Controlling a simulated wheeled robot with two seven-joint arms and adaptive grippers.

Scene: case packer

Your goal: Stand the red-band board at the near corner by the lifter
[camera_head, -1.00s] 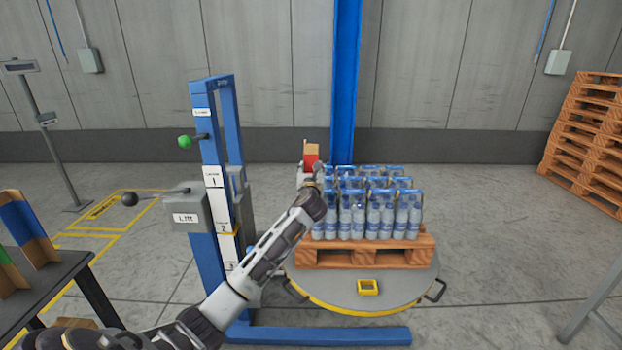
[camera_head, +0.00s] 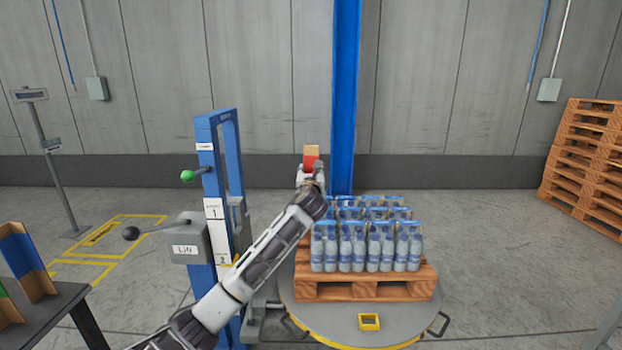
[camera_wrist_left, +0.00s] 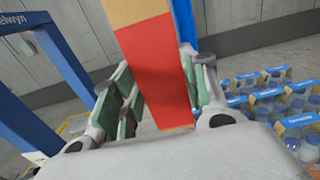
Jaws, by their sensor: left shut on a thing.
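The red-band board (camera_head: 311,160) is tan with a red band and stands roughly upright in the grasp of my left gripper (camera_head: 311,172). In the left wrist view the board (camera_wrist_left: 157,75) sits between the gripper's green-padded fingers, which are shut on it. The gripper is above the left back part of the bottle load on the pallet (camera_head: 365,288). The blue lifter (camera_head: 207,165) stands to the left of the pallet, with my left arm passing in front of its lower part. The board's lower end is hidden in the head view. My right gripper is not in view.
Several blue-capped bottle packs (camera_head: 366,245) cover the pallet, which rests on a round grey turntable (camera_head: 310,318) with a small yellow block (camera_head: 369,321). A blue post (camera_head: 346,110) rises behind. A table (camera_head: 45,310) with other boards stands at left.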

